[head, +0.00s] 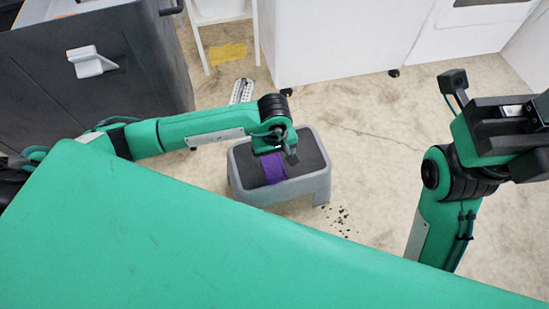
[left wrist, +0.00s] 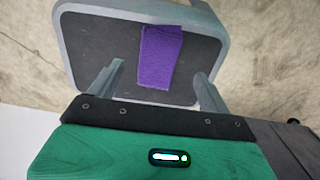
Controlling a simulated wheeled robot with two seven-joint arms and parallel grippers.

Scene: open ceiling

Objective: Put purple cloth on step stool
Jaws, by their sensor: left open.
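The purple cloth (head: 273,167) lies flat on the dark top of the grey step stool (head: 303,186) in the head view. In the left wrist view the cloth (left wrist: 160,55) lies on the stool top (left wrist: 105,45), inside the grey rim. My left gripper (head: 280,155) is over the stool at the cloth's far end. In the left wrist view its two fingers (left wrist: 160,88) are spread wide, with nothing between them gripped. The right arm is raised at the right of the head view, and the right gripper's fingertips are not clearly shown.
A dark grey cabinet (head: 90,70) stands at the left and a white cabinet (head: 335,40) at the back. A yellow cloth (head: 228,53) lies on the floor under a white frame. Dark bits (head: 341,220) are scattered right of the stool. The floor further right is open.

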